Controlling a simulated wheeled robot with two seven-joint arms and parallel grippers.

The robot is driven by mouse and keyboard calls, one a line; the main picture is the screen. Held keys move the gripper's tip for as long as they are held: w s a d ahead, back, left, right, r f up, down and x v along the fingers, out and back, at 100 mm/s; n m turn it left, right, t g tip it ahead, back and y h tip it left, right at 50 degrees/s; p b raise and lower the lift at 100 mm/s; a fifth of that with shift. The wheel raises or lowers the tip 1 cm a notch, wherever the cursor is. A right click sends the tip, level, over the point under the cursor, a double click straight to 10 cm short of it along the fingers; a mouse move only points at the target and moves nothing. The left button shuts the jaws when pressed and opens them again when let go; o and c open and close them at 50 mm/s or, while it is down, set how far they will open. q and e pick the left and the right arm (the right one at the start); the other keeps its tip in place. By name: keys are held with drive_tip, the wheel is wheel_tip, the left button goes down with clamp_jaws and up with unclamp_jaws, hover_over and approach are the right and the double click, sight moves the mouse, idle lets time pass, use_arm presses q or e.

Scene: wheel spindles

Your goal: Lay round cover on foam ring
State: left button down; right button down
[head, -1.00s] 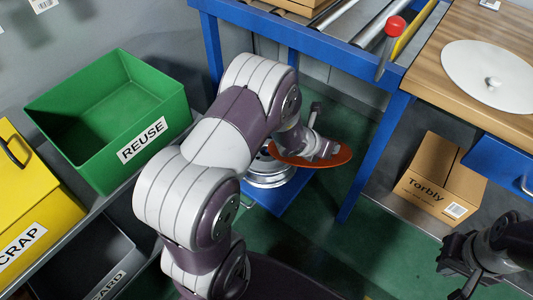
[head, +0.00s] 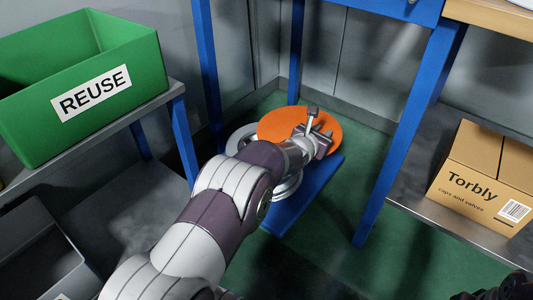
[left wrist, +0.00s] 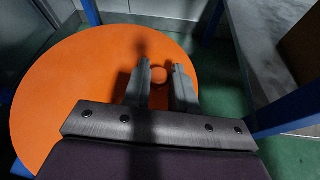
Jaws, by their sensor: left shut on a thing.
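The round cover (head: 283,122) is a flat orange disc with a small knob. My left gripper (head: 315,132) is over the disc. In the left wrist view, the left gripper's fingers (left wrist: 162,82) are shut on the knob, and the disc (left wrist: 70,95) spreads out below and to the left. Under the disc, a pale grey ring (head: 238,139) and a silver wheel part (head: 289,187) show at the left and near edges. I cannot tell whether the pale ring is the foam ring, or whether the disc touches it. My right gripper (head: 505,289) is partly in view at the lower right corner.
A blue platform (head: 312,193) on the green floor bears the wheel parts. Blue table legs (head: 405,135) stand around it. A green REUSE bin (head: 140,65) is on the left shelf, and a Torbly carton (head: 485,175) is at the right.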

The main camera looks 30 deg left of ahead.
sight(282, 140)
use_arm(q)
drive_tip(key=shift+y, duration=0.3)
drive_tip(key=a+p, duration=0.1)
drive_tip(key=p, duration=0.2)
drive_tip(key=a+f+p, duration=0.1)
drive_tip(key=a+p, duration=0.1)
drive_tip(key=a+f+p, duration=0.1)
drive_tip(key=p, duration=0.2)
drive_tip(key=shift+a+f+p, duration=0.2)
drive_tip(key=shift+a+p, duration=0.1)
drive_tip(key=shift+a, duration=0.1)
drive_tip(key=a+f+b, duration=0.1)
drive_tip(key=a, duration=0.1)
drive_tip(key=a+f+b, duration=0.4)
drive_tip(key=a, duration=0.1)
drive_tip(key=shift+f, duration=0.2)
drive_tip(key=shift+f+b, duration=1.95)
drive_tip(key=shift+f, duration=0.2)
drive_tip(key=c, duration=0.9)
unclamp_jaws()
drive_tip(key=shift+s, duration=0.1)
